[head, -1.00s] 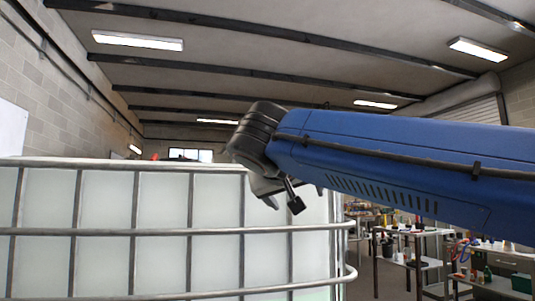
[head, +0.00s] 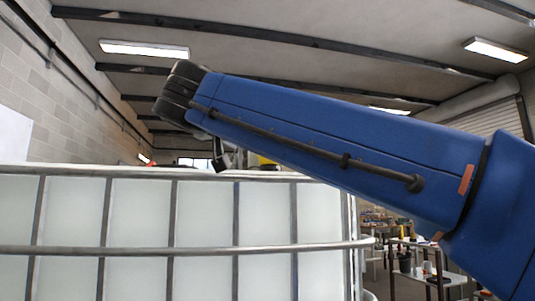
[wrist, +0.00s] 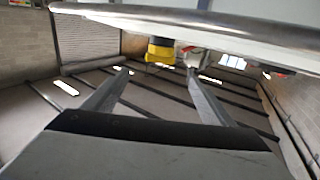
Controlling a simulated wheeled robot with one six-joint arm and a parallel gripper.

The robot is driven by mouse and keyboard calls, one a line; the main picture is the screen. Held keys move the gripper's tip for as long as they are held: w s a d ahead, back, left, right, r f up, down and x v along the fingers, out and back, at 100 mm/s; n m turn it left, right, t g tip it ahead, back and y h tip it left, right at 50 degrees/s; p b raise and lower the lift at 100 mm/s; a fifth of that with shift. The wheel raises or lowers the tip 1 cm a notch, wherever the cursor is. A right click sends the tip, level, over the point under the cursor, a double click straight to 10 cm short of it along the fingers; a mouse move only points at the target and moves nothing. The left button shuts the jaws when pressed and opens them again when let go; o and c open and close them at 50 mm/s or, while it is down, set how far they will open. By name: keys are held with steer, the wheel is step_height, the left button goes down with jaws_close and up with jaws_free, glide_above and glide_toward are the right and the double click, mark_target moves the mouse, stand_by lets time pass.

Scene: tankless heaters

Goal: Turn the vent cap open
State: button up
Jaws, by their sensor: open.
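I cannot tell for sure which part is the vent cap. A yellow and black fitting (wrist: 160,50) shows in the wrist view, near the line between my finger tips and apart from them. A yellow piece (head: 262,160) also shows in the head view at the tank's top edge, partly behind my arm. A small red thing (head: 160,166) is on the tank top further left. My gripper (wrist: 159,72) is open and empty, with both fingers spread. In the head view my gripper (head: 222,160) is just above the tank's rim, mostly hidden by my wrist.
The white caged tank (head: 205,215) fills the lower left, its metal top rail (wrist: 220,22) running close across the wrist view. A workbench (head: 420,245) with clutter stands at the right rear. Above the tank is open space below the ceiling beams.

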steer(key=x, duration=1.4)
steer(key=shift+s, duration=0.1)
steer(key=shift+c, duration=0.6)
steer(key=c, duration=0.9)
